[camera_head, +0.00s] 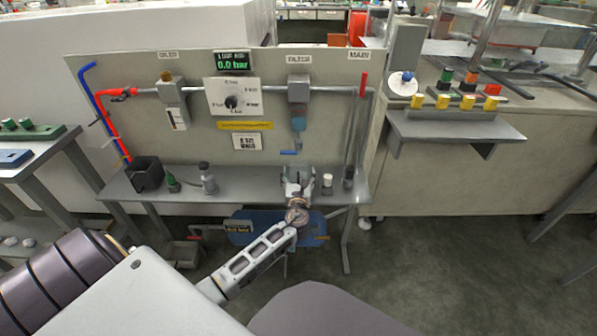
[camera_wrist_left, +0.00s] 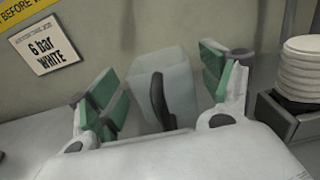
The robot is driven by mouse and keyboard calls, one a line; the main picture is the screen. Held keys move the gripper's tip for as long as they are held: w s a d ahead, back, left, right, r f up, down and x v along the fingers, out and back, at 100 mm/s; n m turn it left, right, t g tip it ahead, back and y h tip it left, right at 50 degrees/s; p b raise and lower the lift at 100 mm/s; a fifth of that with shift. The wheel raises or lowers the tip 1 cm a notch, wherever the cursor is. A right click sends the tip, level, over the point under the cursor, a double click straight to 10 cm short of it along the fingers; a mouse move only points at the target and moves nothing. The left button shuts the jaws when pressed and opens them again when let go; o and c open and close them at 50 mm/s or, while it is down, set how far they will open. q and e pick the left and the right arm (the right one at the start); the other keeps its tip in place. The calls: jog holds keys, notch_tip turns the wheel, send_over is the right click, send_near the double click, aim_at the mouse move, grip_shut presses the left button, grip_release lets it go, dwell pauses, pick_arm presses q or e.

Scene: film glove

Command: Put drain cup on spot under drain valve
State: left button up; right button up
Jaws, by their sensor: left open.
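The drain cup is a pale translucent cup (camera_wrist_left: 168,88) with a dark upright handle. In the left wrist view it stands between the spread green-padded fingers of my left gripper (camera_wrist_left: 170,95), with gaps at both sides. In the head view my left gripper (camera_head: 298,178) is open low over the bench, and the cup cannot be made out there. The drain valve (camera_head: 290,152) shows a blue lever below the filter (camera_head: 298,90), slightly above and behind the gripper. The spot under it is not distinguishable. My right gripper is not in view.
The grey bench (camera_head: 235,190) holds a black bin (camera_head: 145,174), a green bottle (camera_head: 172,182) and a grey bottle (camera_head: 208,178) at left. A white stack (camera_wrist_left: 303,65) in a dark holder stands right of the gripper. The back panel (camera_head: 200,130) closes off the rear.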

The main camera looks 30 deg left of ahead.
aim_at(298, 182)
pick_arm(q)
jog(key=p+v, duration=0.1)
jog(key=v, duration=0.7)
jog(key=shift+s+d+p, duration=0.2)
jog(key=shift+d+p, duration=0.05)
jog(key=shift+p, duration=0.15)
jog(key=shift+s+d, duration=0.35)
jog(key=shift+s, duration=0.2)
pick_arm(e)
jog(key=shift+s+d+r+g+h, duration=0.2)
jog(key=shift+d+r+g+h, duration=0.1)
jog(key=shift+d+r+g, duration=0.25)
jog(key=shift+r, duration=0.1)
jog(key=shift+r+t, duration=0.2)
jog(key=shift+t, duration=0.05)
